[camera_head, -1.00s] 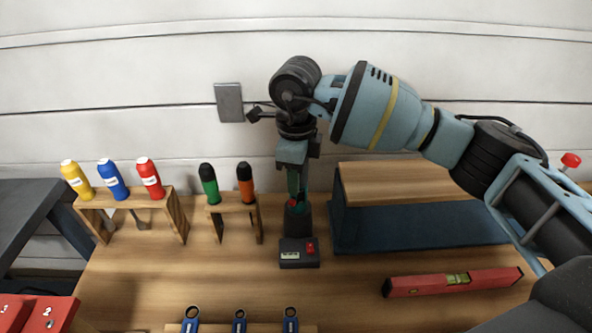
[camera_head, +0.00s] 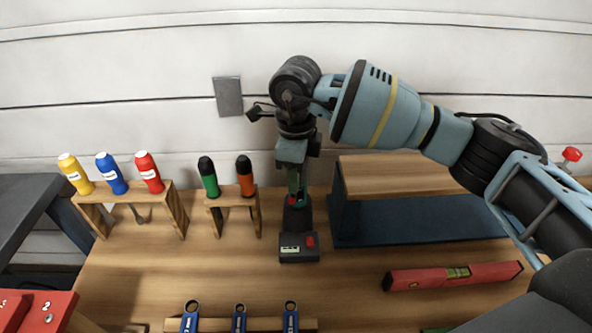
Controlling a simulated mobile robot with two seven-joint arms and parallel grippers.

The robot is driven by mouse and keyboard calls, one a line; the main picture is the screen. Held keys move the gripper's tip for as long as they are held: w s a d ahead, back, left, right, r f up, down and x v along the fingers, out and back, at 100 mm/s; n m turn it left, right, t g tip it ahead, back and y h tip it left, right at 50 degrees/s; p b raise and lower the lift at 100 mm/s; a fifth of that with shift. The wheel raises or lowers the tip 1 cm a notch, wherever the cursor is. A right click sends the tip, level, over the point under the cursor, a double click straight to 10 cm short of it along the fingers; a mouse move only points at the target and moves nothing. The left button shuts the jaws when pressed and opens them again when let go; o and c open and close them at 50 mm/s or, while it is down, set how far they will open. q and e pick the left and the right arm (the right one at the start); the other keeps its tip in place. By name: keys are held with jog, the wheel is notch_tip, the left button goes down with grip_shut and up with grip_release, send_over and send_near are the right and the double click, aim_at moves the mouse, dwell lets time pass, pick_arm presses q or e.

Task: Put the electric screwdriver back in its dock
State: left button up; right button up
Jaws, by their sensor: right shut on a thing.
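My right gripper (camera_head: 293,168) points down above the workbench. It is shut on the electric screwdriver (camera_head: 293,183), whose green body shows only as a narrow strip below the jaws. Small red and teal parts show under it. A dark upright part directly below leads down to a black dock (camera_head: 298,249) with a pale label and a red button, standing on the bench. I cannot tell whether the screwdriver is seated in the dock or just above it. The gripper hides most of the screwdriver. My left gripper is not in view.
Wooden racks stand to the left, with yellow, blue and red bottles (camera_head: 110,173) and green and orange screwdrivers (camera_head: 245,175). A blue and wooden shelf (camera_head: 420,222) is close on the right. A red level (camera_head: 455,276) lies in front of it; blue wrenches (camera_head: 239,318) lie at the front.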

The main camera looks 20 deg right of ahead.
jog(key=shift+f, duration=0.35)
dwell(0.3)
jog(key=o, duration=1.4)
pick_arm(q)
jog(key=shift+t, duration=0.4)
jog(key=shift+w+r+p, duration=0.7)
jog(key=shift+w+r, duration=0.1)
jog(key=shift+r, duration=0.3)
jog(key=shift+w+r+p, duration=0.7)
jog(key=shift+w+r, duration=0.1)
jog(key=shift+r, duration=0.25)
pick_arm(e)
jog(key=shift+r, duration=3.5)
